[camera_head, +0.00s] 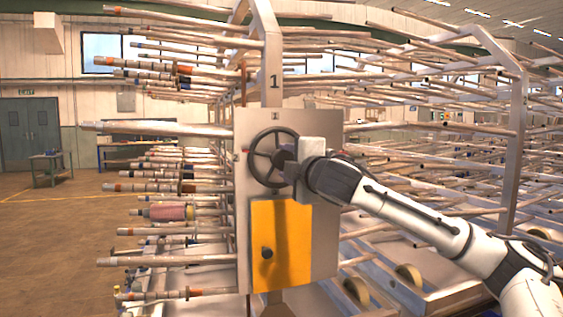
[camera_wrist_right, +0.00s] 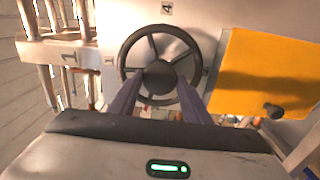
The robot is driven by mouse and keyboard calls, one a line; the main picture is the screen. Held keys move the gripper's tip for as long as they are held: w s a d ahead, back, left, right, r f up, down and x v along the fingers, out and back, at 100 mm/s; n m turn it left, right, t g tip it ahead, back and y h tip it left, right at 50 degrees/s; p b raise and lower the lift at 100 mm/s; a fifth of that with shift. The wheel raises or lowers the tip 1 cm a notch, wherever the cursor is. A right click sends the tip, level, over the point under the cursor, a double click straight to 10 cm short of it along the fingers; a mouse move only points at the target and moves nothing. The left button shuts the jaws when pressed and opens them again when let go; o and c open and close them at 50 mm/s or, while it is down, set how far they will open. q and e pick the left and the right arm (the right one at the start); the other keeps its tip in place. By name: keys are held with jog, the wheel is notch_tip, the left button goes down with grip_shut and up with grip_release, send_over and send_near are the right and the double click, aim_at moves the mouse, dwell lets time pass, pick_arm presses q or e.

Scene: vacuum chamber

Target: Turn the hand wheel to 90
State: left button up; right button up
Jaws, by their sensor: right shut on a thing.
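The dark hand wheel (camera_head: 266,154) is mounted on a grey upright panel (camera_head: 325,220). It is round, with a rim, spokes and a central hub. My right gripper (camera_head: 287,158) is at the middle of the wheel, coming from the right. In the right wrist view, its two purple-grey fingers (camera_wrist_right: 159,92) lie on either side of the hub of the hand wheel (camera_wrist_right: 159,77). The gripper is shut on the wheel at its hub; the exact contact is hard to see. The gripper body hides the wheel's right edge in the head view. My left gripper is not in view.
A yellow door (camera_head: 280,245) with a dark knob (camera_head: 267,253) is below the wheel. Racks of long rods flank the panel on both sides. Small markings show around the wheel, including a 4 (camera_wrist_right: 167,9). Open floor (camera_head: 50,250) lies at the left.

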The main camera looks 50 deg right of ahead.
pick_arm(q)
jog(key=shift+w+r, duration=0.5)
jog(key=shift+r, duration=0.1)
pick_arm(e)
jog(key=shift+d+n, duration=0.15)
jog(key=shift+n, duration=0.95)
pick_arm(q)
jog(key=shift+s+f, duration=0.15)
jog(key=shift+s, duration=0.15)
pick_arm(e)
jog(key=o, duration=1.5)
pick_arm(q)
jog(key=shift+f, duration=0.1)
